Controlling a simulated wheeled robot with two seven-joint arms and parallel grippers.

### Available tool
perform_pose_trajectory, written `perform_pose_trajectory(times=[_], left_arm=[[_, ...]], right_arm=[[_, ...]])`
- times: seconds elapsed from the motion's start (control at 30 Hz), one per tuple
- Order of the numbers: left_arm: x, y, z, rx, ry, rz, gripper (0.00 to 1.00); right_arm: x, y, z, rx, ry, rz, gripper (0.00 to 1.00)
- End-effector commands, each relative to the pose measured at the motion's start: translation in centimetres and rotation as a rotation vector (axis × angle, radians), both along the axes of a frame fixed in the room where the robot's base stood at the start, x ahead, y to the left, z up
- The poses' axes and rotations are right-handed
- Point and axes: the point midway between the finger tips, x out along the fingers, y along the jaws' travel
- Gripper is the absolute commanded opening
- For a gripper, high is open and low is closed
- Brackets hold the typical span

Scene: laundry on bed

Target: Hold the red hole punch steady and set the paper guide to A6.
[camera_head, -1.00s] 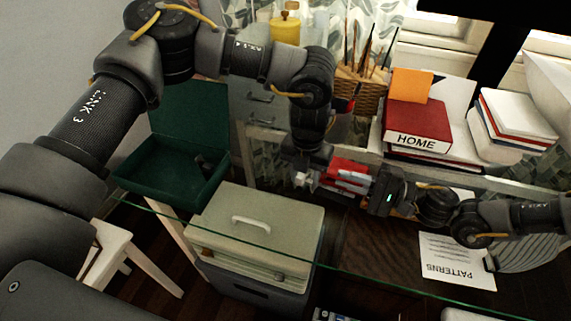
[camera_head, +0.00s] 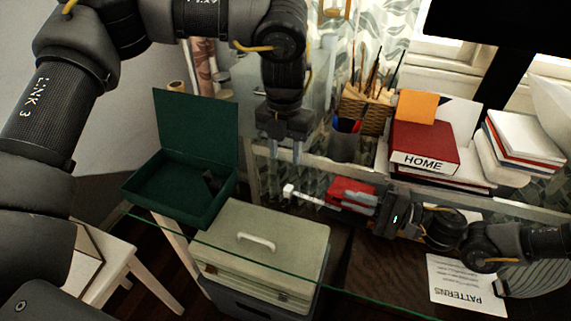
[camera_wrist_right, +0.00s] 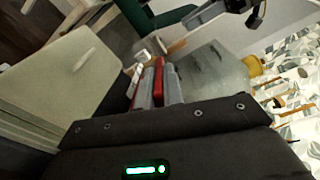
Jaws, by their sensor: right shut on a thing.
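The red hole punch (camera_head: 351,188) is at the middle right of the head view, above the glass desk. My right gripper (camera_head: 366,199) is shut on it, with grey fingers along its sides. In the right wrist view, the red punch (camera_wrist_right: 158,80) shows between the fingers (camera_wrist_right: 157,92). The paper guide (camera_head: 290,190) is a thin bar with a pale end sticking out to the left of the punch. Its size marks are too small to read. My left gripper (camera_head: 285,150) points down above and behind the guide, apart from it, with its fingers spread and nothing between them.
An open green box (camera_head: 165,188) and a pale lidded case (camera_head: 290,228) stand at left and centre. A pen cup (camera_head: 345,146), a brush basket (camera_head: 366,112), a HOME binder (camera_head: 424,148) and stacked books (camera_head: 524,135) line the back. A PATTERNS sheet (camera_head: 458,287) lies at right.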

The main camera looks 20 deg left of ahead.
Motion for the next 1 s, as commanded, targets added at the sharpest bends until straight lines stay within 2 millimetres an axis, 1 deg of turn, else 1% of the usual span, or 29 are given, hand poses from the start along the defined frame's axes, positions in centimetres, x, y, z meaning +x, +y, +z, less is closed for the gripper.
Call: perform_pose_trajectory(times=[0.07, 0.2, 0.57, 0.6, 0.77, 0.87, 0.9, 0.97, 1.0], left_arm=[[0.0, 0.0, 0.6, 0.000, -0.001, 0.001, 0.40], [-0.5, 0.4, 0.6, 0.006, -0.001, 0.018, 0.40], [-0.6, 0.5, 0.6, 0.009, -0.003, 0.021, 0.40], [-0.6, 0.5, 0.6, 0.009, -0.003, 0.021, 0.39], [-0.7, 0.4, 0.3, -0.006, 0.001, 0.062, 0.18], [-1.0, 0.3, -0.3, -0.042, 0.013, 0.167, 0.05], [-1.2, 0.2, -0.6, -0.063, 0.020, 0.231, 0.00], [-1.4, 0.0, -1.2, -0.100, 0.034, 0.349, 0.00], [-1.6, 0.0, -1.5, -0.127, 0.049, 0.440, 0.00]], right_arm=[[-0.1, -0.1, -0.4, -0.008, 0.007, 0.000, 0.00], [-0.1, -0.1, -0.4, -0.008, 0.007, 0.000, 0.00], [-0.1, -0.1, -0.4, -0.008, 0.007, 0.000, 0.00], [-0.1, -0.1, -0.4, -0.008, 0.007, 0.000, 0.00], [-0.1, -0.1, -0.4, -0.008, 0.007, 0.000, 0.00], [-0.1, -0.1, -0.4, -0.008, 0.007, 0.000, 0.00], [-0.1, -0.1, -0.4, -0.008, 0.007, 0.000, 0.00], [-0.1, -0.1, -0.4, -0.008, 0.007, 0.000, 0.00], [-0.1, -0.1, -0.4, -0.008, 0.007, 0.000, 0.00]])
